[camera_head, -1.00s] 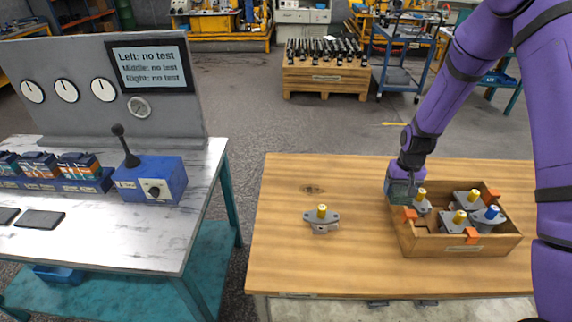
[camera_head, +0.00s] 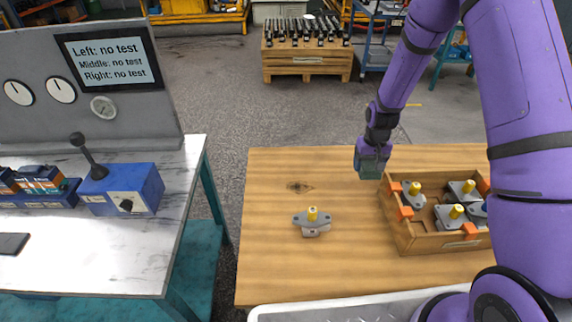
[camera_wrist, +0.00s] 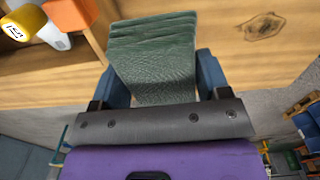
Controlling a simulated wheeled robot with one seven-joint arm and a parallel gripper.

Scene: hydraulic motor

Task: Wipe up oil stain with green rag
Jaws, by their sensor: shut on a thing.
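My gripper (camera_head: 371,165) is shut on a folded green rag and holds it over the wooden table, just left of the crate's back-left corner. In the wrist view, the green rag (camera_wrist: 155,55) sticks out from between the two blue fingers of my gripper (camera_wrist: 162,85). A small dark mark (camera_head: 299,187) lies on the table left of my gripper, and it also shows in the wrist view (camera_wrist: 264,27). It looks like a wood knot; I cannot tell whether it is oil. No other stain is clear on the table.
A wooden crate (camera_head: 430,243) with several such parts is at right. A grey tray (camera_head: 300,311) is at the front edge. A test bench (camera_head: 180,210) stands at left, across a gap.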

